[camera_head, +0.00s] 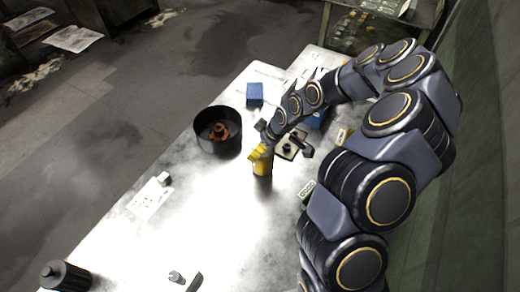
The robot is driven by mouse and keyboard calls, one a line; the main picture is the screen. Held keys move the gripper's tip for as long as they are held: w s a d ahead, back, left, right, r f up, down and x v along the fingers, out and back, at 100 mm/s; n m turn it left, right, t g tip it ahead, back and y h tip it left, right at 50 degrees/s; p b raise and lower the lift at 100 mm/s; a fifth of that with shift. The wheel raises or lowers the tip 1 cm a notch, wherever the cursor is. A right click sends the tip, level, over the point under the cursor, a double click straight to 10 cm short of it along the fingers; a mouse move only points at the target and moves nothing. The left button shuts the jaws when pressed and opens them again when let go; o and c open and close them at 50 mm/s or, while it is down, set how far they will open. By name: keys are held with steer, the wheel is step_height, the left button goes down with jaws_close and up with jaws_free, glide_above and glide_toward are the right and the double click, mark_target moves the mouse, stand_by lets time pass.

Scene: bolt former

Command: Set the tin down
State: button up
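The tin appears to be the small yellow cylinder (262,168) near the middle of the table (215,215). It looks upright, with a dark patch just below it. I cannot tell whether its base touches the table. My gripper (261,149) is directly above and against the top of the yellow cylinder, reaching down from the upper right. The fingers are small and partly merge with the yellow shape, so I cannot tell whether they are closed on it.
A black round bin (203,137) with an orange-brown part (219,131) inside stands left of my gripper. A blue box (255,94) is behind. Paper (149,199) lies at left; a dark cylinder (66,276) is at the lower left. The front middle table is mostly clear.

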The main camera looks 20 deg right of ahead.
steer(key=shift+f, duration=0.7)
steer(key=shift+f, duration=0.1)
steer(key=o, duration=1.2)
steer(key=v, duration=1.2)
steer(key=s+a+r+m+g+h, duration=0.1)
steer(key=s+r+m, duration=0.3)
steer(key=s, duration=0.9)
steer(key=s+a+r+m+g+h, duration=0.2)
steer(key=s+a+r+m+g, duration=0.2)
steer(key=s+r, duration=0.4)
steer(key=s+m, duration=0.1)
steer(key=s, duration=0.4)
steer(key=shift+s+a+r, duration=0.15)
steer(key=shift+s+a, duration=0.15)
steer(key=shift+a, duration=0.05)
